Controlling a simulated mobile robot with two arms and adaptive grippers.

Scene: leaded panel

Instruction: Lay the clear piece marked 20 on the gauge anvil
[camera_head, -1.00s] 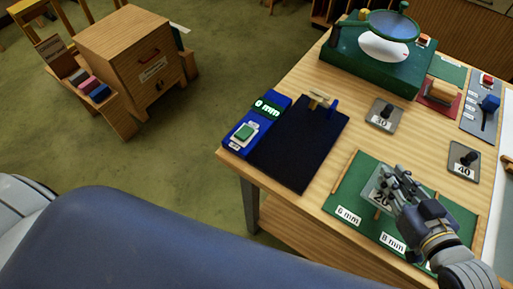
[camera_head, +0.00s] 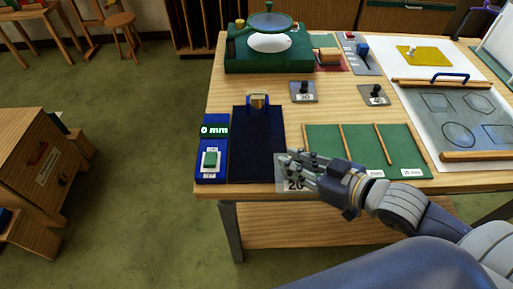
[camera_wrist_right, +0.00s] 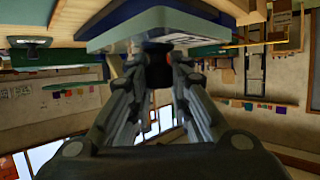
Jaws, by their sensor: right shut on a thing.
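My right gripper (camera_head: 297,163) is shut on the clear piece (camera_head: 291,186), whose label reads 20. The piece is at the table's front edge, between the gauge's dark pad and the green tray. Whether it touches the table I cannot tell. The gauge (camera_head: 212,150) is blue, reads 0 mm and has a green button. A small brass-coloured part with a blue post (camera_head: 258,103) stands at the back of its dark pad (camera_head: 257,150). My left gripper is out of view.
The green tray (camera_head: 355,137) with wooden dividers lies to the right. Grey knobbed plates (camera_head: 303,92) and (camera_head: 374,95) sit behind it. A green magnifier stand (camera_head: 265,60) is at the back. A white pattern board (camera_head: 460,110) lies at right. The dark pad looks clear.

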